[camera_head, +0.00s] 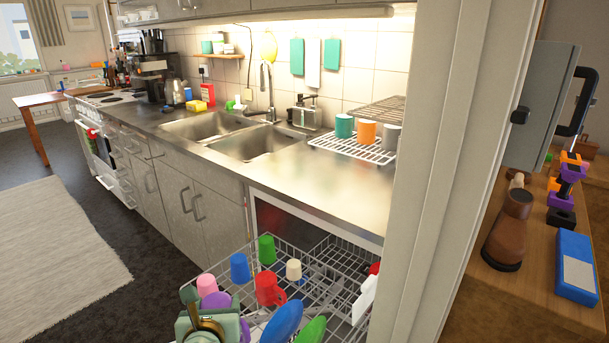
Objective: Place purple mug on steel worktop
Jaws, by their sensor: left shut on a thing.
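The purple mug (217,299) is at the lower left of the dishwasher rack, partly hidden by my left gripper (212,312). My left gripper is shut on the purple mug, over the rack's near left part. Its fingertips are hard to make out. The steel worktop (315,188) runs above the dishwasher and back past the sinks. Its stretch in front of the drying rack is bare. My right gripper is not in view.
The open dishwasher rack (330,262) holds a green mug (266,249), blue mug (239,267), red mug (268,289), pink mug (206,284) and plates. A wire drying rack (352,148) with cups stands at the worktop's back. A pale post (432,190) bounds the right.

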